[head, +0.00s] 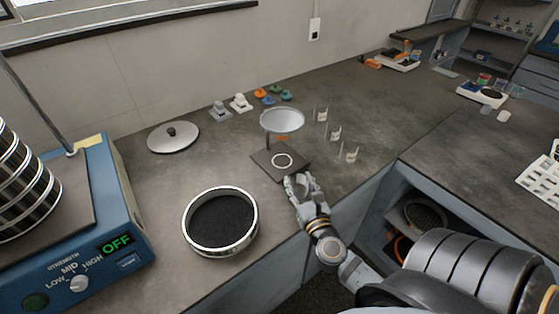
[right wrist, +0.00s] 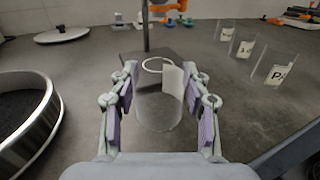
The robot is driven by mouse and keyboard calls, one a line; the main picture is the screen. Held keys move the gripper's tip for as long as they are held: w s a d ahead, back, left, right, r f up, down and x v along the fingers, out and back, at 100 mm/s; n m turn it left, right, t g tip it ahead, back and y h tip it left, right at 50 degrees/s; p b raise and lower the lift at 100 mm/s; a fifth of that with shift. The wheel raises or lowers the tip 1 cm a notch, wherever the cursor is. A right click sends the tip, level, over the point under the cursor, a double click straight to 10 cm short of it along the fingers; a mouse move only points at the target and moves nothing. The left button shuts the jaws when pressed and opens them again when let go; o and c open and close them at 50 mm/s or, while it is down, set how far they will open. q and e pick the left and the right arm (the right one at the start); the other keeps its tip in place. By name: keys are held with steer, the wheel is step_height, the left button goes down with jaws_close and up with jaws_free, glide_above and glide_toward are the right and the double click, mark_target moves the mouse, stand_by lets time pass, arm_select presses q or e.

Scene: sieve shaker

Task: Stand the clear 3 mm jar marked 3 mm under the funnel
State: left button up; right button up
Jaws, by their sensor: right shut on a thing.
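My right gripper (head: 300,184) is in front of the funnel stand's dark base (head: 265,164). In the right wrist view its fingers (right wrist: 160,100) are shut on a clear jar (right wrist: 156,115). The jar's pale label (right wrist: 173,82) faces away, so I cannot read its mark. The jar is upright or nearly so, on the near side of the base; I cannot tell its height above the bench. The pale funnel (head: 282,120) is held over a white ring (head: 283,161) on the base. The gripper mostly hides the jar in the head view. My left gripper is not in view.
Three clear labelled jars (head: 335,132) stand in a row right of the funnel. A round sieve of dark grains (head: 222,222) stands to the left, with a metal lid (head: 173,137) behind it. The blue shaker (head: 110,230) is at far left. The bench's front edge is close.

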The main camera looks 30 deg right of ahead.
steer(key=p+x, duration=0.1)
steer(key=x, duration=1.1)
steer(key=shift+w+p, duration=0.4)
steer(key=x, duration=0.2)
steer(key=shift+w+r, duration=0.2)
steer(key=shift+w, duration=0.2)
steer(key=shift+w+d+f+b, duration=0.15)
steer(key=shift+w+f+b, duration=0.2)
steer(key=shift+f, duration=0.7)
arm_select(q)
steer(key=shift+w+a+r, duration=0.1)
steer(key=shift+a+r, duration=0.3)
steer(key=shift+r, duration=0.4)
arm_select(e)
steer(key=shift+s+r, duration=0.1)
steer(key=shift+r, duration=0.1)
steer(key=shift+f, duration=0.2)
steer(key=o, duration=1.2)
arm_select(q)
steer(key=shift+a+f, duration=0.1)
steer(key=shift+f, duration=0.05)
arm_select(e)
steer(key=shift+o, duration=0.2)
